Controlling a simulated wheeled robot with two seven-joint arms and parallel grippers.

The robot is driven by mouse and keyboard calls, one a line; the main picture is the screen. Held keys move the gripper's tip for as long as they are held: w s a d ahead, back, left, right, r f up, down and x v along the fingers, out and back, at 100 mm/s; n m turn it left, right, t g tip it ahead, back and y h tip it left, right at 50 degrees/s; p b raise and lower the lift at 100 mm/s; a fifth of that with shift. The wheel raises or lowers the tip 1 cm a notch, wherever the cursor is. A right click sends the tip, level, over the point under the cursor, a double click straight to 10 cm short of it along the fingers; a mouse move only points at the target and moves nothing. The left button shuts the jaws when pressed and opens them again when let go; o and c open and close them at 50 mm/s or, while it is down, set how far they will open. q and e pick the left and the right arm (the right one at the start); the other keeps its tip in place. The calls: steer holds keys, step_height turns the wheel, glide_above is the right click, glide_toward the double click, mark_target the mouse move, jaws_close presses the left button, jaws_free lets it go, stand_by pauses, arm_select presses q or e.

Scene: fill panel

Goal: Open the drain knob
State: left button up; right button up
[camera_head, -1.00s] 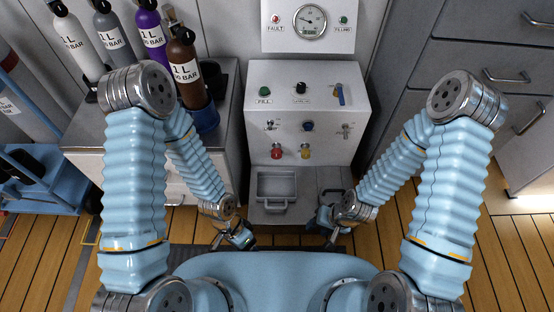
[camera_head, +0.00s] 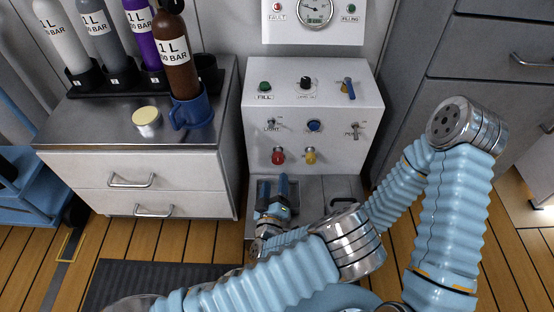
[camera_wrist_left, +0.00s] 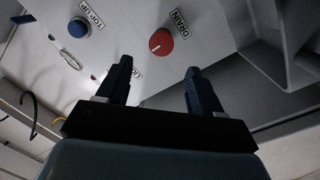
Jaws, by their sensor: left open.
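The red drain knob (camera_wrist_left: 161,42), beside a DRAIN label, shows on a pale panel face in the left wrist view. I cannot tell whether it is the red knob (camera_head: 278,156) low on the panel front in the head view. My left gripper (camera_head: 273,186) is open and empty, with its fingers pointing up at the lower front of the panel. In the left wrist view the open fingers (camera_wrist_left: 156,82) are below the knob and apart from it. My right gripper is hidden; its arm passes behind my left arm.
The fill panel (camera_head: 260,92) carries several buttons, switches and a yellow knob (camera_head: 309,156). A blue TOP UP button (camera_wrist_left: 78,27) is left of the drain knob. A drawer cabinet (camera_head: 75,170) with bottles and a blue mug (camera_head: 192,112) stands left. Drawers (camera_head: 480,75) stand right.

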mark_target(277, 161)
arm_select(q)
steer(key=w, duration=0.3)
steer(key=w+b, duration=0.1)
steer(key=w, duration=0.3)
steer(key=w+b, duration=0.1)
steer(key=w, duration=0.2)
steer(key=shift+w+d, duration=0.35)
steer(key=shift+w, duration=0.05)
steer(key=shift+c, duration=0.3)
steer(key=c, duration=0.9)
